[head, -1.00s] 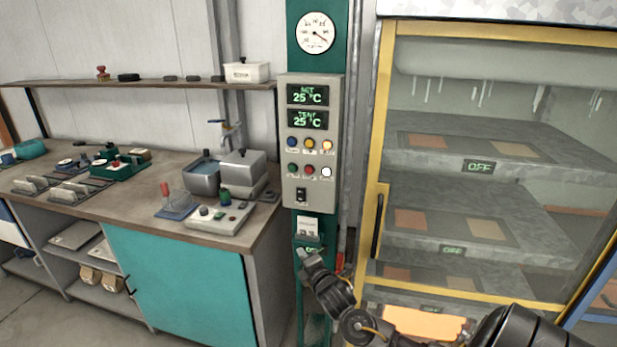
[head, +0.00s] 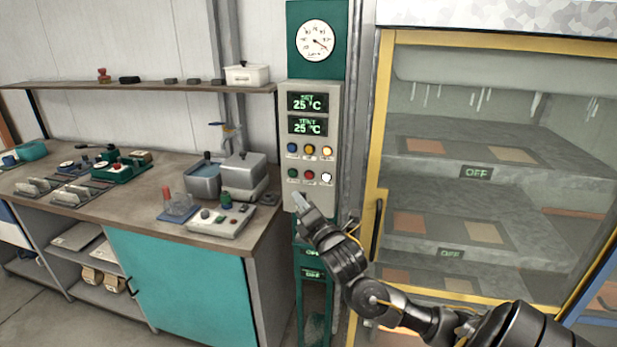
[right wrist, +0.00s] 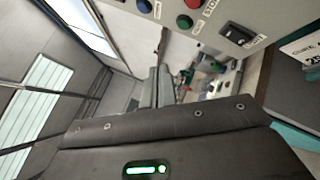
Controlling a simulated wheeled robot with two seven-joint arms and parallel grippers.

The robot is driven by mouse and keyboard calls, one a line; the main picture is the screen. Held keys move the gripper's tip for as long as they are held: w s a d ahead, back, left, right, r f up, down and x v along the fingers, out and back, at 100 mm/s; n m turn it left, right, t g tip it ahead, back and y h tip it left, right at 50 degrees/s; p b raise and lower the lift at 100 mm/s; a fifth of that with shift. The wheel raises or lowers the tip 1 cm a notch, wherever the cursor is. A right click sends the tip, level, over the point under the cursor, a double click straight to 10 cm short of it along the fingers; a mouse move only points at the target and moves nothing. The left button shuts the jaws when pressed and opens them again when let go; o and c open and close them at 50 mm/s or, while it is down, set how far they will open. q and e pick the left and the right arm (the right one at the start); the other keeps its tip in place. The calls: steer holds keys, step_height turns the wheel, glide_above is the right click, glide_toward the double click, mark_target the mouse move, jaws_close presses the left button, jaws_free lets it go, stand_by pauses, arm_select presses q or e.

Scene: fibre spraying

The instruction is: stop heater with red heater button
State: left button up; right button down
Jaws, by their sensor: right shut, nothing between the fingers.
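The grey control panel (head: 331,160) stands on a green post, with two displays reading 25 °C. Its lower row has a green button, a red button (head: 309,176) in the middle and a white one at the right. The labels are too small to read. The red button also shows at the top edge of the right wrist view (right wrist: 193,3), beside the green one. My right gripper (head: 299,200) is shut and empty, its tips just below the lower button row, in front of the panel's bottom part. Contact cannot be told. My left gripper is not in view.
A yellow-framed glass cabinet (head: 383,150) with OFF signs stands to the right. A workbench (head: 130,200) with tools and a metal box is at the left. A black rocker switch (right wrist: 240,35) sits low on the panel, hidden in the head view.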

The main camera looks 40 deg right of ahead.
steer(key=shift+w+d+b, duration=0.15)
steer(key=shift+w+d, duration=0.7)
steer(key=shift+d, duration=0.35)
steer(key=shift+w+d+b, duration=0.2)
steer(key=shift+w+d, duration=0.6)
steer(key=shift+d, duration=0.35)
steer(key=shift+w+d+b, duration=0.15)
steer(key=shift+w+d, duration=0.7)
steer(key=shift+d, duration=0.35)
steer(key=shift+d, duration=0.1)
steer(key=shift+w+d, duration=0.25)
steer(key=shift+w+d, duration=0.2)
steer(key=shift+d, duration=0.15)
stand_by(0.3)
steer(key=shift+a, duration=0.1)
steer(key=shift+s+a, duration=0.5)
steer(key=shift+a, duration=0.1)
steer(key=shift+s+a+p, duration=0.2)
steer(key=shift+s+a, duration=0.5)
steer(key=shift+a, duration=0.35)
steer(key=shift+s+a+p, duration=0.2)
steer(key=shift+s+a, duration=0.5)
steer(key=shift+a, duration=0.3)
